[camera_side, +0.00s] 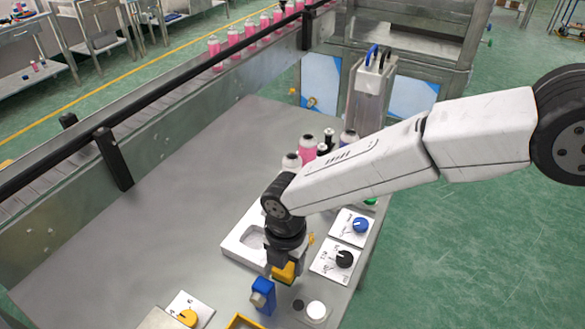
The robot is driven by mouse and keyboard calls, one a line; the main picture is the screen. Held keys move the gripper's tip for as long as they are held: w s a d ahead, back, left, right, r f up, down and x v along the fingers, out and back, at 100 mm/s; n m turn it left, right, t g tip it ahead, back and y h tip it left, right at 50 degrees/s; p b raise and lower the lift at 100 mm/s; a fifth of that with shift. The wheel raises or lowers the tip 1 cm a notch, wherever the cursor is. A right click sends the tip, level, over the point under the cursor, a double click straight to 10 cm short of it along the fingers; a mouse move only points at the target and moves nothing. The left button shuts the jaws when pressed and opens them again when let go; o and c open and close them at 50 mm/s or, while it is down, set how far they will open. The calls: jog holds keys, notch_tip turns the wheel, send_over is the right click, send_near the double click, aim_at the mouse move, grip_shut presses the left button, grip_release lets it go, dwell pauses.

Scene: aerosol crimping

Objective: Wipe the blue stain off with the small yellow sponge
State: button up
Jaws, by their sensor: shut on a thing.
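My gripper (287,264) points down over the front part of the grey table and is shut on the small yellow sponge (284,273). The sponge shows just below the fingers. I cannot tell whether it touches the table. No blue stain can be made out; my arm and gripper hide part of the table and of the white tray (233,244).
A blue block-like object (263,294) stands close in front of the sponge. A white round piece (316,310) and panels with blue (361,225), black (344,259) and yellow (188,317) knobs are near. Several bottles (308,148) stand behind. The table's left is clear.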

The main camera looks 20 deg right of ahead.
jog(key=shift+s+a, duration=0.6)
jog(key=shift+f, duration=0.15)
jog(key=shift+w+d, duration=1.05)
jog(key=shift+d, duration=0.1)
jog(key=shift+w+d+r, duration=0.2)
jog(key=shift+w+d, duration=0.8)
jog(key=shift+w, duration=0.1)
jog(key=shift+s+f, duration=0.1)
jog(key=shift+f, duration=0.05)
jog(key=shift+s+a, duration=1.05)
jog(key=shift+a, duration=0.05)
